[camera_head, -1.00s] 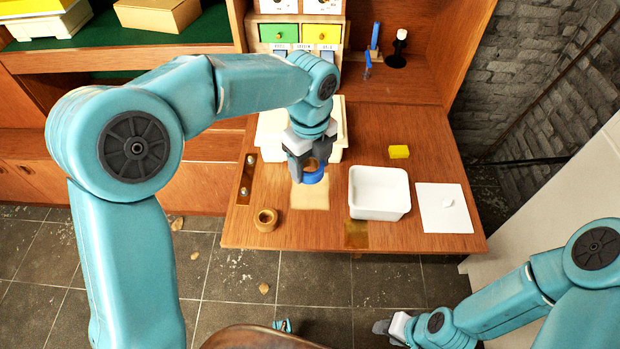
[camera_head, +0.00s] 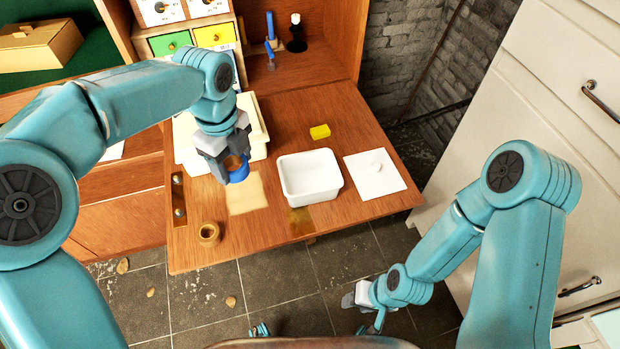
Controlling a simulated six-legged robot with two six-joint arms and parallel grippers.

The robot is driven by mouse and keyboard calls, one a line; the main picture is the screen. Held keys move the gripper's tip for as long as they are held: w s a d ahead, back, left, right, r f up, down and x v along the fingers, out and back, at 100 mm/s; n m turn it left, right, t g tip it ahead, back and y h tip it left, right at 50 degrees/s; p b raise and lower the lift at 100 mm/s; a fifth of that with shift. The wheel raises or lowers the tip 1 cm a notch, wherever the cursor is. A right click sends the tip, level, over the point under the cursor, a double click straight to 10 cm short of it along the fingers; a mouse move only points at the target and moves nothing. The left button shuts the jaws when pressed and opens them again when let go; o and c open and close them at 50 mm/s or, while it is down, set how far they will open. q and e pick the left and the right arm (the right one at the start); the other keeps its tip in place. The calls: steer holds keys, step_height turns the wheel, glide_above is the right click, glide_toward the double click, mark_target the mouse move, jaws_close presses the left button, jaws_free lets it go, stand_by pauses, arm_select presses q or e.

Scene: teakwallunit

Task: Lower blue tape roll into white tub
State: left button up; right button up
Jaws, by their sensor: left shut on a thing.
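The blue tape roll (camera_head: 238,174) is held in my left gripper (camera_head: 229,168), which is shut on it. The roll hangs over the wooden board, left of the white tub; its exact height is hard to tell. The white tub (camera_head: 310,178) stands open on the board and looks empty.
A tan tape roll (camera_head: 209,233) lies near the board's front left. A yellow block (camera_head: 320,131) sits behind the tub. A cream box (camera_head: 258,138) stands behind my left gripper. Small drawers (camera_head: 214,36) stand at the back. A white cabinet (camera_head: 540,90) is at the right.

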arm_select(q)
steer(key=w+d+r+p, duration=0.1)
steer(key=w+d+p, duration=0.45)
steer(key=p, duration=0.25)
steer(key=w+d+f+p, duration=0.1)
steer(key=w+d+f, duration=0.4)
steer(key=d+f, duration=0.3)
steer(key=shift+w+d+f+p, duration=0.35)
steer(key=shift+w+d+p, duration=0.05)
steer(key=shift+d, duration=0.05)
